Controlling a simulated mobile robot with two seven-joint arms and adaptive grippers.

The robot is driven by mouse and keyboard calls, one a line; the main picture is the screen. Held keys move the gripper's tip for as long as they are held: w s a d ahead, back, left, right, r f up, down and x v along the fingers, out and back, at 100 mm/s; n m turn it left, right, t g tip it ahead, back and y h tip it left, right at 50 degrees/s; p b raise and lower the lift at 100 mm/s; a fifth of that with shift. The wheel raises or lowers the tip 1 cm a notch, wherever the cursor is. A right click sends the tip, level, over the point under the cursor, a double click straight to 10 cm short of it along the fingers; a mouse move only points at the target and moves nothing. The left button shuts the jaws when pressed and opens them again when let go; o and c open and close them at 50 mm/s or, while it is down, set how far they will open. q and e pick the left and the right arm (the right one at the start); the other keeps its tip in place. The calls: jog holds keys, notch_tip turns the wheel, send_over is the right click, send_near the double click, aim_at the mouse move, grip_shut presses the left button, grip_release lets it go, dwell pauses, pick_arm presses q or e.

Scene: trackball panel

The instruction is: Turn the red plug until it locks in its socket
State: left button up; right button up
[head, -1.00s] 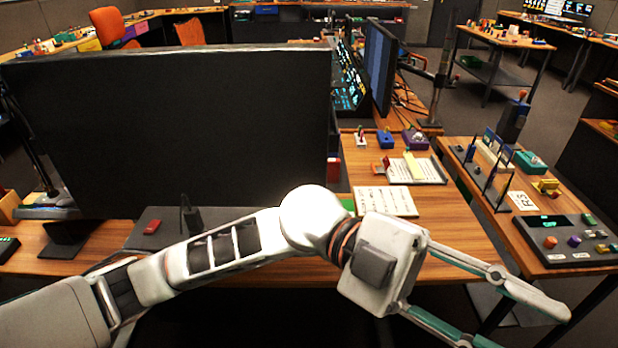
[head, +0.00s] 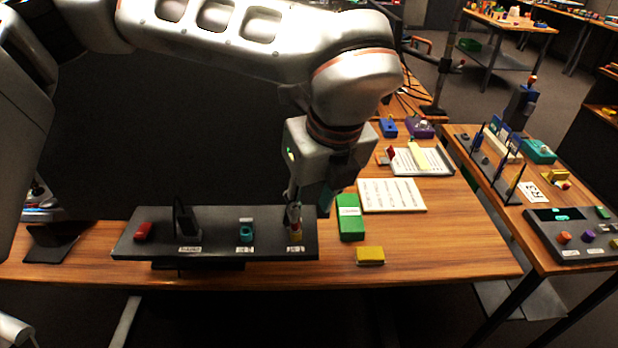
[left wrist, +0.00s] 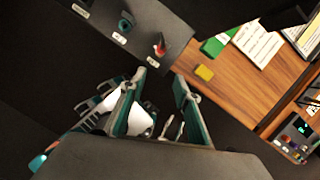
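The red plug (left wrist: 160,48) stands at the right end of a dark panel (head: 270,247), above a small white label. In the head view it is mostly hidden behind a finger of my left gripper (head: 310,207), which points down over that end. In the left wrist view my left gripper (left wrist: 162,80) has its two fingers apart with nothing between them. The plug lies beyond the fingertips there, and no contact shows. The plug's socket is too small to make out. My right gripper is not clearly in view.
A large dark monitor (head: 130,140) stands behind. The table's front right is clear.

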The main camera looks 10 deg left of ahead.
pick_arm(q)
jog(key=shift+n+t+y, duration=0.4)
jog(key=shift+t, duration=0.1)
jog(key=w+a+f, duration=0.2)
jog(key=f, duration=0.1)
jog(key=w+a+f, duration=0.2)
jog(key=shift+f, duration=0.2)
grip_shut()
